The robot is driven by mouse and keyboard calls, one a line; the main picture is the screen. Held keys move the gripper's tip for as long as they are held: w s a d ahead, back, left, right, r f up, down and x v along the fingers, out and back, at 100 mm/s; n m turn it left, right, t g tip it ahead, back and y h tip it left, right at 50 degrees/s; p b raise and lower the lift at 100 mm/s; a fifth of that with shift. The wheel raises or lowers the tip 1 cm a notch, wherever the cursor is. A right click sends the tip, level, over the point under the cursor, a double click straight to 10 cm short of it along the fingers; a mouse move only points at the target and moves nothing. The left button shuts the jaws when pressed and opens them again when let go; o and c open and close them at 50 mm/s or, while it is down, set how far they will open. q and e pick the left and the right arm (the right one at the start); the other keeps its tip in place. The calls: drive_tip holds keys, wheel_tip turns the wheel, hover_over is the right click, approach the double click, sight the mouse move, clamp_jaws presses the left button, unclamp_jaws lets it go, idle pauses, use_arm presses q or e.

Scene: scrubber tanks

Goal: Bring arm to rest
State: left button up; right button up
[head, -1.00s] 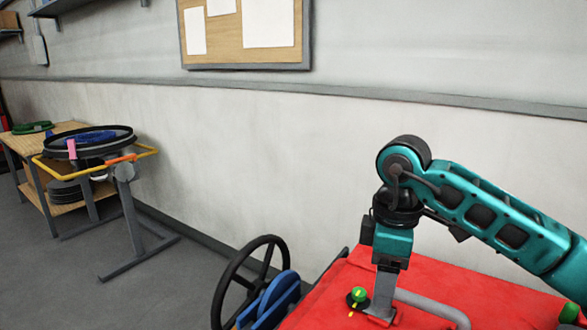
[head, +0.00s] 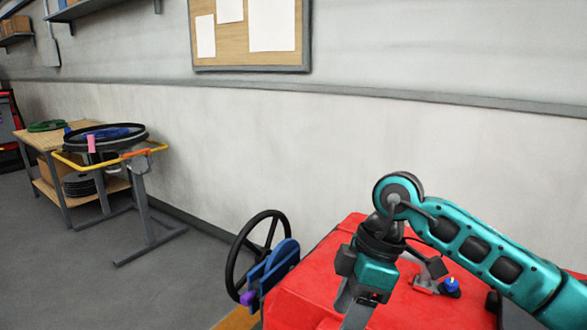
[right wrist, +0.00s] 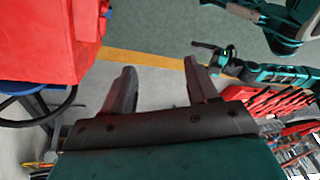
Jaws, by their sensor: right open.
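My right arm (head: 480,250) comes in from the right of the head view, bent at a raised elbow. Its gripper (head: 358,308) points down in front of the red machine body (head: 320,270), with the fingertips near the bottom edge. In the right wrist view my right gripper (right wrist: 162,72) has its two dark fingers spread apart with nothing between them. The red body (right wrist: 50,40) lies left of the fingers, apart from them.
A black steering wheel (head: 257,258) and a blue part (head: 275,268) stand beside the red body. A blue-topped knob (head: 452,286) sits on it. A stand with a black round tray (head: 97,138) and a wooden table (head: 45,140) are at left. Grey floor (head: 90,290) is open.

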drive_tip(key=s+a+r+n+y, duration=0.2)
drive_tip(key=s+a+y, duration=0.1)
drive_tip(key=a+y, duration=0.4)
drive_tip(key=s+a+r+n+y, duration=0.25)
drive_tip(key=a+y, duration=0.35)
drive_tip(key=y, duration=0.4)
drive_tip(key=w+d+f+m+t+h, duration=0.2)
drive_tip(key=d+f+m+t+h, duration=0.45)
drive_tip(key=m+t, duration=0.3)
drive_tip(key=w+d+f+m+t+h, duration=0.3)
drive_tip(key=d+f+m+t+h, duration=0.25)
drive_tip(key=d+m+t, duration=0.35)
drive_tip(key=s+d+f+g+h, duration=0.3)
drive_tip(key=s+f, duration=0.3)
drive_tip(key=f, duration=0.3)
drive_tip(key=s+d+f+g+h, duration=0.3)
drive_tip(key=s+f, duration=0.3)
drive_tip(key=f, duration=0.4)
drive_tip(key=shift+s+d+m, duration=0.4)
drive_tip(key=shift+d, duration=0.1)
